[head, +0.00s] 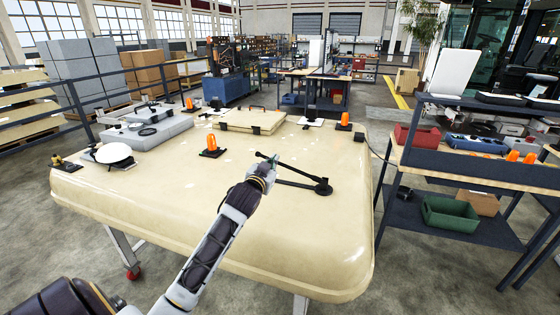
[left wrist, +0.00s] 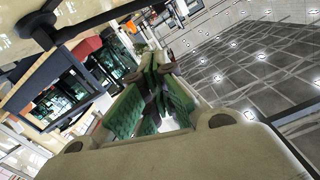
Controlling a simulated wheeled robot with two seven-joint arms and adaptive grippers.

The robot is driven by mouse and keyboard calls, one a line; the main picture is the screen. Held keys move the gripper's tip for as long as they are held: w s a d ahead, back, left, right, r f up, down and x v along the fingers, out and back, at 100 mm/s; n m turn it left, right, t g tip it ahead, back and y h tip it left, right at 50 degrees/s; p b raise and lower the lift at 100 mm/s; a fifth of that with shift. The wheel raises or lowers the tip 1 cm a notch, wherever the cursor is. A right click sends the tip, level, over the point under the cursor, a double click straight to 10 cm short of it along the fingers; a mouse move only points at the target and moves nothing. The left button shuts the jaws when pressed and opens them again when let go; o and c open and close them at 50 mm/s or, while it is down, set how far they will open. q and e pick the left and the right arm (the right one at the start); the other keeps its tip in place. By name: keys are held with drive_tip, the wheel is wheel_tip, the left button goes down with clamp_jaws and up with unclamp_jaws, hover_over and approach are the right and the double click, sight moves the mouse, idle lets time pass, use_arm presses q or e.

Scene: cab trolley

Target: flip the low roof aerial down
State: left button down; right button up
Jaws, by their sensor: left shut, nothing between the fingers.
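The low roof aerial (head: 298,172) is a thin black rod on a round black base on the right part of the cream cab roof (head: 250,240). The rod runs from the base up and left in the head view, to just beside my left gripper (head: 268,166). A second dark line below it may be its shadow. In the left wrist view, the aerial's black base and rod (left wrist: 40,32) show at the upper left. My left gripper's green-padded fingers (left wrist: 155,88) are closed with nothing between them. Whether they touch the rod cannot be told. My right gripper is not in view.
An orange beacon (head: 211,143) and a white dome (head: 114,154) stand left of my left arm. Another beacon (head: 344,122) and a cream hatch (head: 250,121) are farther back. A workbench (head: 455,165) with bins stands at right. The roof's front right is clear.

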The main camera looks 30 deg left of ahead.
use_arm(q)
drive_tip(key=p, duration=0.1)
hover_over(288, 167)
drive_tip(key=s+a, duration=0.1)
drive_tip(key=s, duration=0.2)
drive_tip(key=f, duration=0.2)
drive_tip(key=a+f, duration=0.1)
drive_tip(key=f, duration=0.1)
drive_tip(key=shift+w+a+f, duration=0.15)
drive_tip(key=shift+f, duration=0.1)
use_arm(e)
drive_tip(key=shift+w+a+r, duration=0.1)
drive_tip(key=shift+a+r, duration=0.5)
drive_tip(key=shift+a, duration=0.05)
